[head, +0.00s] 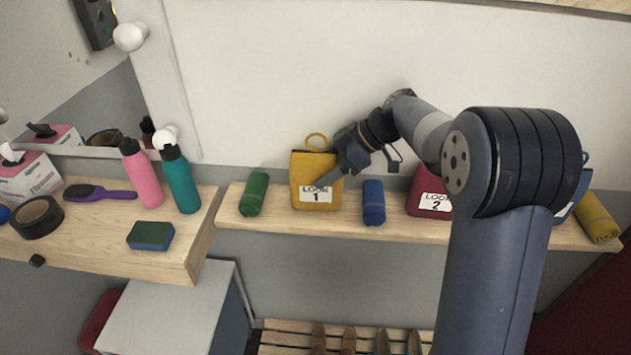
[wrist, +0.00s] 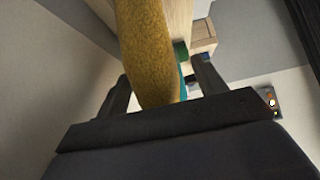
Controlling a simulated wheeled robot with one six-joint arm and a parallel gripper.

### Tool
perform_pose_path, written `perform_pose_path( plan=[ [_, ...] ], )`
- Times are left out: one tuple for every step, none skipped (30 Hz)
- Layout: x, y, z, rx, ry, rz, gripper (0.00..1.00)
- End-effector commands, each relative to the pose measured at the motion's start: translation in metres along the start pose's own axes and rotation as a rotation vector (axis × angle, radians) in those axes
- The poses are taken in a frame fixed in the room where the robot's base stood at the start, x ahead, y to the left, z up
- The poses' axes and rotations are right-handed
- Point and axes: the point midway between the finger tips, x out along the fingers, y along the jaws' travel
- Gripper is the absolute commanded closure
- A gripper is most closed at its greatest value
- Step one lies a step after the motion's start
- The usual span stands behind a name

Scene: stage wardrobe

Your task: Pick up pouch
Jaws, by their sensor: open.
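A yellow pouch (head: 303,170) with a "LOOK 1" label and a ring on top stands upright on the wooden shelf (head: 330,224). My gripper (head: 332,180) is at the pouch's right side in the head view; one finger shows in front of its right edge. In the wrist view the yellow pouch (wrist: 148,50) lies between the two open fingers of my gripper (wrist: 162,78), with a gap beside the right finger. A red pouch (head: 425,184) labelled "LOOK 2" stands farther right, partly hidden by my arm.
A green roll (head: 253,194) lies left of the yellow pouch and a blue roll (head: 373,202) right of it. A yellow roll (head: 598,218) is at the shelf's right end. The left counter (head: 190,250) holds bottles, a brush, tape and a sponge.

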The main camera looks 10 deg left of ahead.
Motion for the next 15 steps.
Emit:
perform_pose_path(
  plan=[
    [0.0005, 0.0, 0.0001, 0.0, 0.0, 0.0, 0.34],
    [0.0005, 0.0001, 0.0002, 0.0, 0.0, 0.0, 0.34],
    [0.0005, 0.0001, 0.0003, 0.0, 0.0, 0.0, 0.34],
    [0.0004, 0.0001, 0.0003, 0.0, 0.0, 0.0, 0.34],
    [0.0004, 0.0001, 0.0003, 0.0, 0.0, 0.0, 0.34],
    [0.0004, 0.0001, 0.0003, 0.0, 0.0, 0.0, 0.37],
    [0.0004, 0.0001, 0.0003, 0.0, 0.0, 0.0, 0.39],
    [0.0003, 0.0001, 0.0002, 0.0, 0.0, 0.0, 0.42],
    [0.0003, 0.0001, 0.0002, 0.0, 0.0, 0.0, 0.45],
    [0.0003, 0.0001, 0.0002, 0.0, 0.0, 0.0, 0.48],
    [0.0003, 0.0, 0.0002, 0.0, 0.0, 0.0, 0.5],
    [0.0002, 0.0, 0.0002, 0.0, 0.0, 0.0, 0.53],
    [0.0002, 0.0, 0.0002, 0.0, 0.0, 0.0, 0.56],
    [0.0002, 0.0, 0.0002, 0.0, 0.0, 0.0, 0.58],
    [0.0002, 0.0, 0.0002, 0.0, 0.0, 0.0, 0.61]
  ],
)
